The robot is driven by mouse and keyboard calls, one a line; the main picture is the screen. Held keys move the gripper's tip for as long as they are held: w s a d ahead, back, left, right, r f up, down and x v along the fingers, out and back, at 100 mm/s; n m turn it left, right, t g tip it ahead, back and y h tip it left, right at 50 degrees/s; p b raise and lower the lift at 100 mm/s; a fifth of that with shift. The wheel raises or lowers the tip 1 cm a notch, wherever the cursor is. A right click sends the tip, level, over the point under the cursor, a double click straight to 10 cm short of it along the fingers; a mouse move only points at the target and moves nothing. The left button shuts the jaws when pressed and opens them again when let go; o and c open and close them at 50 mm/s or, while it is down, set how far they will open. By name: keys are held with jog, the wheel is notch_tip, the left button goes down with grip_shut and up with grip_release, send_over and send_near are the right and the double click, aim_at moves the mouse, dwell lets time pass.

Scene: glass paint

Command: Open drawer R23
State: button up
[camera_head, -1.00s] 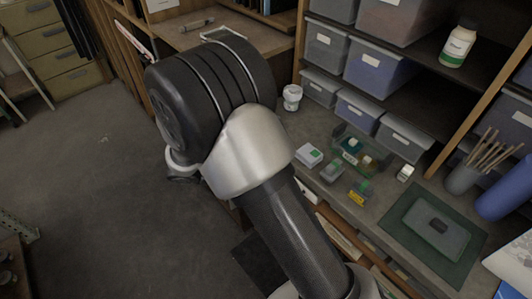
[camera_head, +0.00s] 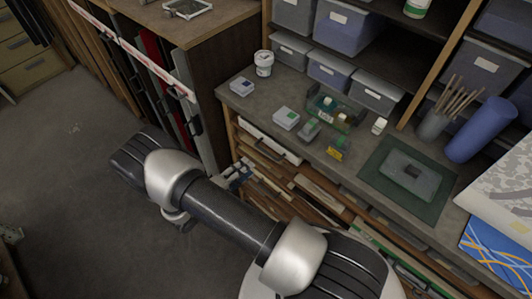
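No label that I can read as R23 shows, so I cannot tell which drawer it is. A rack of upright pull-out fronts (camera_head: 150,78) with dark handles stands at the upper left, under a pale strip. Beneath the workbench are low slots with a pale front (camera_head: 269,141) and several wooden edges. My arm reaches across the lower middle. A small dark part with pale tips, seemingly my gripper (camera_head: 238,174), shows beyond the forearm, near the bench's left corner and the rack's end. Its fingers are too small to read, and contact with a front cannot be made out.
The workbench (camera_head: 238,100) holds a white tub (camera_head: 263,63), small boxes, a clear tray of bottles (camera_head: 335,111) and a green mat (camera_head: 370,183). Grey bins fill the shelves above. Beige drawers (camera_head: 25,66) stand far left. The floor (camera_head: 65,140) at left is clear.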

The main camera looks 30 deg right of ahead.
aim_at(266, 152)
jog(key=b+x, duration=0.1)
jog(key=x, duration=1.1)
jog(key=shift+a, duration=0.1)
grip_shut()
